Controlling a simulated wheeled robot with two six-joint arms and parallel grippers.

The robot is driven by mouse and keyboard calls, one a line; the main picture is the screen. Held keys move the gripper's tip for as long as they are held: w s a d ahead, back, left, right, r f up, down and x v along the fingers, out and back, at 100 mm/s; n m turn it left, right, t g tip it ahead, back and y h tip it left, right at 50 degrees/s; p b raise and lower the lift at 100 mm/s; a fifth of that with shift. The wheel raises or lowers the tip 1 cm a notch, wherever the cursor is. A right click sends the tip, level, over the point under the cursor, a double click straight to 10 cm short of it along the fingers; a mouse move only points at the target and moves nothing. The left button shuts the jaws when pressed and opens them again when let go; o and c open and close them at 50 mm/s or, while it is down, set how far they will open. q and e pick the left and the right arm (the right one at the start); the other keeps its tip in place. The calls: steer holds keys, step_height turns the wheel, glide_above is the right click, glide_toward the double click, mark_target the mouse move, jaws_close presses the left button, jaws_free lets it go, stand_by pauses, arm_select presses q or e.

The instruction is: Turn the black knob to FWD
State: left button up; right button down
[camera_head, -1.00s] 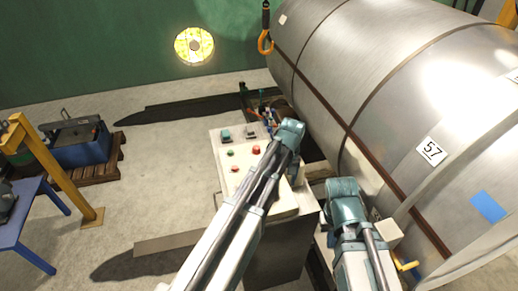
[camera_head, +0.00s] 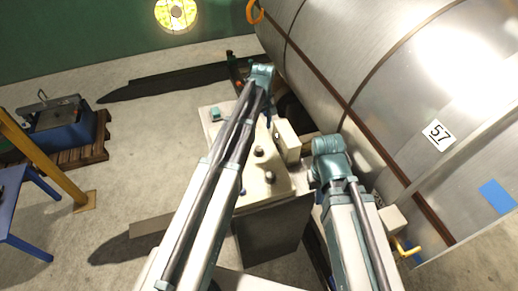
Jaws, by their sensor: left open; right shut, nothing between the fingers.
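The cream control panel (camera_head: 262,183) stands in the middle, partly hidden by my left arm. One dark round knob (camera_head: 258,151) is on its upper face beside my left arm. A second dark knob (camera_head: 270,176) sits nearer its front edge. I cannot read any FWD marking or tell which way either knob points. My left arm reaches across the panel to a teal joint above its far end; its gripper cannot be made out. My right arm ends in a teal joint beside the panel's right edge; its gripper is hidden too.
A large metal cylinder (camera_head: 385,70) lies behind and to the right of the panel. A yellow post (camera_head: 45,160), a blue table (camera_head: 22,205) and a blue machine (camera_head: 58,127) on a pallet stand at left. The floor between them and the panel is mostly clear.

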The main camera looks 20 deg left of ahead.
mark_target(259, 148)
arm_select(q)
step_height(259, 148, down, 12)
steer(key=b, duration=1.1)
steer(key=shift+s+a+f+b, duration=0.15)
steer(key=shift+f+b, duration=0.05)
steer(key=shift+b, duration=0.15)
jaws_close()
